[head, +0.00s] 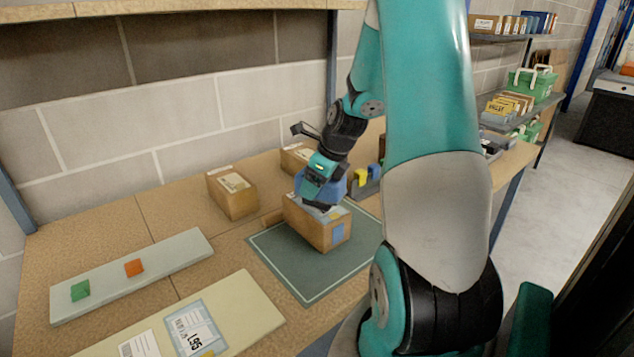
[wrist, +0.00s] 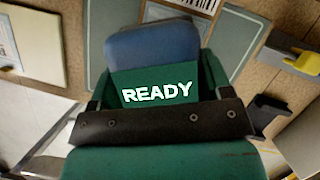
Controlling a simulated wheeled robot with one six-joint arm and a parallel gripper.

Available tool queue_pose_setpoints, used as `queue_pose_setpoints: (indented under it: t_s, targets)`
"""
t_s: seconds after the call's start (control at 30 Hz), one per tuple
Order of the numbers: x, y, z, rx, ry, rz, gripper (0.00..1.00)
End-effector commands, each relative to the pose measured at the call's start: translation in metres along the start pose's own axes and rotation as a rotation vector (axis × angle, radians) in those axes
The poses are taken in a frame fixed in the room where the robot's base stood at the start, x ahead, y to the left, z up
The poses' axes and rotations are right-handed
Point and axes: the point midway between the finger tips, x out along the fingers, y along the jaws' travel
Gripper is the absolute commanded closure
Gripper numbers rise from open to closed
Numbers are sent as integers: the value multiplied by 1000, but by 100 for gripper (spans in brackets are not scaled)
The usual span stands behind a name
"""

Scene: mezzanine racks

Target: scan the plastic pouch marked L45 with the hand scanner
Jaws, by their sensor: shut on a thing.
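My gripper (head: 322,188) is shut on the hand scanner (head: 334,186), a blue body held low over a cardboard box on the mat. In the wrist view the scanner (wrist: 152,48) sits between the fingers, and its green screen reads READY. A blue-edged plastic pouch (head: 186,328) lies flat on a pale board at the front left, apart from the scanner. Its large print looks like L95, turned sideways. A blue-edged thing, probably that pouch, shows at the wrist view's left edge (wrist: 5,45). The scanner's front end is hidden from me.
The box (head: 312,228) stands on a green mat (head: 290,270). Another carton (head: 232,194) stands behind left. A grey strip (head: 180,262) carries a green block (head: 80,291) and an orange block (head: 134,268).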

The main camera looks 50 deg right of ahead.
Motion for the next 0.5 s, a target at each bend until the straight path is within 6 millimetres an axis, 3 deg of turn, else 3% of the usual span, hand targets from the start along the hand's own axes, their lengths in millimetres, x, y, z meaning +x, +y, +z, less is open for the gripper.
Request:
queue_pose_setpoints:
  t_s: [0.5]
  targets:
    - [4,0,-1,0,0,0,60]
